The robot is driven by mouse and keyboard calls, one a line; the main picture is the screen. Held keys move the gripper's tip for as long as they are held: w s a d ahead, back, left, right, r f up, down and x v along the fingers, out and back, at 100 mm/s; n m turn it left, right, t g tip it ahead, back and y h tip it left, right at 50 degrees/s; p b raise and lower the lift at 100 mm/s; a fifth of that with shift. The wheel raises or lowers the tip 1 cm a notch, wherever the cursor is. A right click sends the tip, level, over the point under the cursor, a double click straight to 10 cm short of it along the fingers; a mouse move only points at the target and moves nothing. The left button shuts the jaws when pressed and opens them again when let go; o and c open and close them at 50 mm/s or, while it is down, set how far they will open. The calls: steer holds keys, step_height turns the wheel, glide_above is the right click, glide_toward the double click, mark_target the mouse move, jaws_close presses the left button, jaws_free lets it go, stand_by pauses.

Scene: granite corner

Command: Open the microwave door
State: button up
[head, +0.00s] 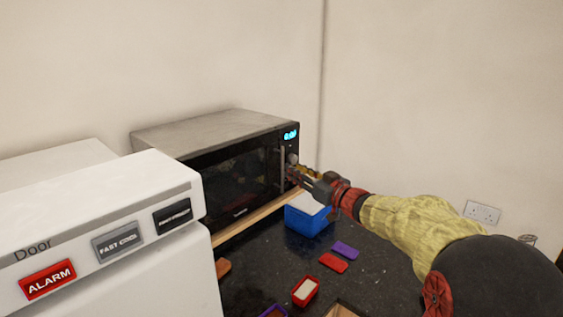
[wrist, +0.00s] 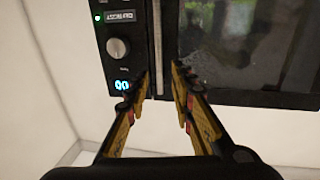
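The microwave (head: 215,133) stands on the dark counter against the wall, with a grey top and a dark glass front. Its door (head: 235,180) looks shut. The vertical door handle (head: 282,168) is a pale bar at the right side of the door, beside the control panel with a lit blue display. In the wrist view the handle (wrist: 157,45) runs down between my fingertips, with the control panel (wrist: 120,45) to its left and the door glass (wrist: 250,45) to its right. My gripper (wrist: 160,78) is open, one finger on each side of the handle's end. I cannot tell whether either finger touches it.
A blue container (head: 308,222) with pale contents sits below my gripper. A purple piece (head: 345,251), a red piece (head: 333,263) and a small red box (head: 305,291) lie on the counter. A white appliance (head: 110,235) stands at front left. A wooden strip (head: 255,219) runs before the microwave.

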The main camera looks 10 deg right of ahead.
mark_target(283, 164)
steer(key=x, duration=0.8)
steer(key=shift+d+f, duration=0.1)
steer(key=shift+f, duration=0.1)
steer(key=c, duration=0.3)
jaws_close()
stand_by(0.4)
